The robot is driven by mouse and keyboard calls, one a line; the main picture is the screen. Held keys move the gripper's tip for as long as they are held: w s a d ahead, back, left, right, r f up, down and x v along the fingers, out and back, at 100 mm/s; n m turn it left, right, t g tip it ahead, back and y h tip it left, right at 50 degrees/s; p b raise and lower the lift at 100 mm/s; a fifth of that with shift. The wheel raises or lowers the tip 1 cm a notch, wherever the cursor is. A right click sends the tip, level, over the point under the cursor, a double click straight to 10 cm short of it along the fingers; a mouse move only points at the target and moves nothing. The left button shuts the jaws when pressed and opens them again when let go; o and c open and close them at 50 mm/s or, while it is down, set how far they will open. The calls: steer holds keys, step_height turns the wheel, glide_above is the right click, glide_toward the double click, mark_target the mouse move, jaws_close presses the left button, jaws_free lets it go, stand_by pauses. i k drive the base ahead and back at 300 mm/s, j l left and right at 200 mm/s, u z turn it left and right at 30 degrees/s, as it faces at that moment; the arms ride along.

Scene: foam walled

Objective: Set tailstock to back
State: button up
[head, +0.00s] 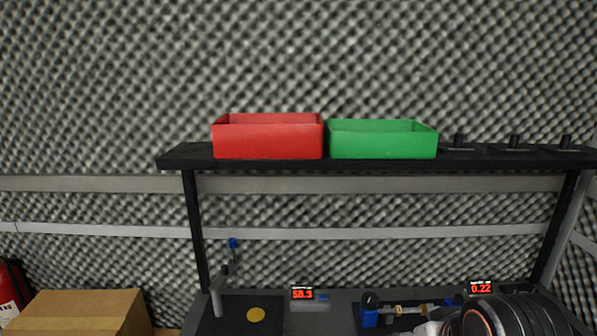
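A small bench device (408,308) stands at the bottom right of the head view. It has a blue block with a black round knob (370,300) at its left end, a metal bar with a brass-coloured piece (398,310) in the middle, and more blue at its right end. I cannot tell for certain which part is the tailstock, or its setting. A dark, ringed part of my arm covers the area in front of the device's right end. My gripper's fingers do not show in this view.
A dark shelf (370,163) holds a red bin (268,140) and a green bin (382,140) above the bench. Red displays read 58.3 (302,293) and 0.22 (481,287). A grey stand (217,300) and yellow disc (256,315) are at left. A cardboard box (85,312) is farther left.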

mark_target(457, 301)
steer(key=z, duration=0.7)
steer(key=i+z, duration=0.6)
steer(key=u, duration=0.15)
steer(key=i, duration=0.05)
